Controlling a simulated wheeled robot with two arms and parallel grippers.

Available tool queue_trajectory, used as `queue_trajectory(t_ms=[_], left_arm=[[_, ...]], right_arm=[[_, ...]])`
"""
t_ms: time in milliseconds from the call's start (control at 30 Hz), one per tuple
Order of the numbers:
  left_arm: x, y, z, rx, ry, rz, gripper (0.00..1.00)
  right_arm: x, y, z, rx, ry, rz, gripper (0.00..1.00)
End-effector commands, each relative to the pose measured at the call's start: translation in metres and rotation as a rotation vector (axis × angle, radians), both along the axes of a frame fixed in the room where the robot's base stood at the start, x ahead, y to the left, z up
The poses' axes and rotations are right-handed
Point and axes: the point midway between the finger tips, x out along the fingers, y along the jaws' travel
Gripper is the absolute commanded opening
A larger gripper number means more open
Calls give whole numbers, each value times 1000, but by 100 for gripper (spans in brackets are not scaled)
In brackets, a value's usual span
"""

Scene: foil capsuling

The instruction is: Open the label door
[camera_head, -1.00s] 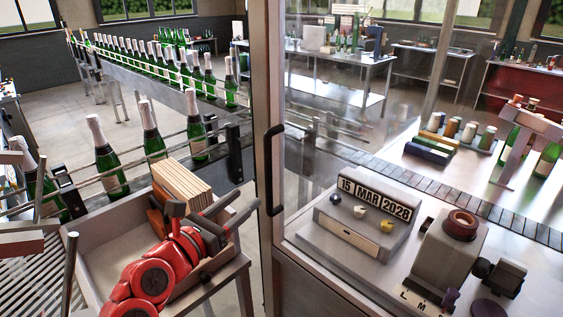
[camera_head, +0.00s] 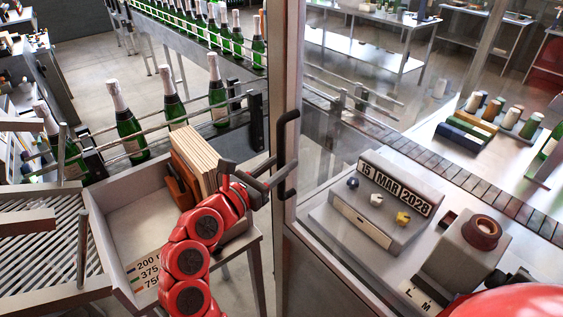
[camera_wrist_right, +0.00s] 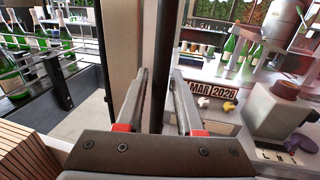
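The label door is a tall glass panel in a metal frame (camera_head: 292,60), with a black vertical bar handle (camera_head: 281,138) on its left edge. It looks shut. My right gripper (camera_head: 283,165) is at the lower part of the handle. In the right wrist view its two fingers (camera_wrist_right: 158,72) are apart, and the dark handle (camera_wrist_right: 164,50) shows between them. I cannot tell whether either finger touches it. Behind the glass stands a grey label unit with a date plate (camera_head: 395,183) and small knobs. My left gripper is not in view.
Green bottles (camera_head: 168,90) line a railed conveyor behind. A slatted conveyor (camera_head: 470,182) runs behind the label unit.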

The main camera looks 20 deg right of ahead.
Motion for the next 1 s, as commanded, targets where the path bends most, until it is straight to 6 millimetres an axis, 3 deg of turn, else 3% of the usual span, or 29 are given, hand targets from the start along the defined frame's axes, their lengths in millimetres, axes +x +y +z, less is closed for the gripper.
queue_trajectory(t_ms=[33,167,200,1000], left_arm=[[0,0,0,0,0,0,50],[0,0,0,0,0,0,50],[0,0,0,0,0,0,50],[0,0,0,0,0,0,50]], right_arm=[[0,0,0,0,0,0,25],[0,0,0,0,0,0,2],[0,0,0,0,0,0,0],[0,0,1,-1,-1,0,0]])
